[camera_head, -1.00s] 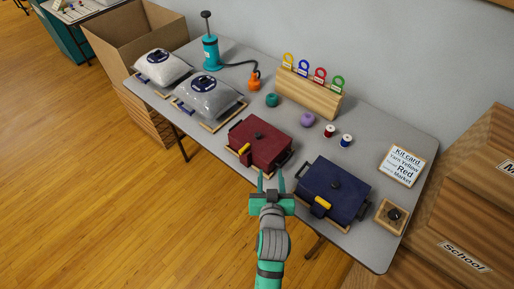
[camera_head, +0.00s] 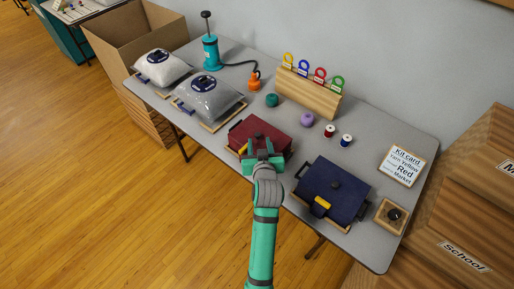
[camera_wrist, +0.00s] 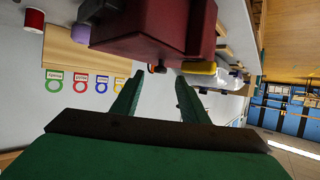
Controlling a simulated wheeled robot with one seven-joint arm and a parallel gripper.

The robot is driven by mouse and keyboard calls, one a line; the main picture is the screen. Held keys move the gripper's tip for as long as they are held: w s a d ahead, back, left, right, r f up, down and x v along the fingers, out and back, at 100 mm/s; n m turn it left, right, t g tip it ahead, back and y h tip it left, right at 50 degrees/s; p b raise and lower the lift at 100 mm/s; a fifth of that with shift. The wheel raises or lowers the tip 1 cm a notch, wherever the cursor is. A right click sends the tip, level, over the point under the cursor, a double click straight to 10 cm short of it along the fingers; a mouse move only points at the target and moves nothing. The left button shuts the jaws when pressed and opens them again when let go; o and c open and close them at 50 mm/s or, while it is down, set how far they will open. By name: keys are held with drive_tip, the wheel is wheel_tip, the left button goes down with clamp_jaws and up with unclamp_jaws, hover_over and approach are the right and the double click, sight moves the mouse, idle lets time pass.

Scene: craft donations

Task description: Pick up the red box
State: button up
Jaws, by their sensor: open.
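The red box (camera_head: 252,128) sits on the grey table, with black side handles, a dark lid knob and a yellow latch. My gripper (camera_head: 262,148) is over its front part in the head view and hides much of the front and lid middle. In the wrist view the red box (camera_wrist: 185,35) is at the top, cut by the frame edge. There my gripper (camera_wrist: 158,76) has its fingers apart with nothing held between them. A small dark knob shows just beyond the gap. I cannot tell whether the fingers touch the box.
A blue box (camera_head: 334,184) stands to the right on the table. Two grey-white bags (camera_head: 212,98) lie to the left. A wooden rack (camera_head: 306,94) with coloured rings, a purple ball (camera_head: 307,120) and spools stand behind. A card (camera_head: 403,165) is at the right.

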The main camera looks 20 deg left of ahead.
sight(258, 135)
drive_tip(key=shift+x, duration=2.35)
clamp_jaws()
drive_tip(key=shift+r, duration=0.1)
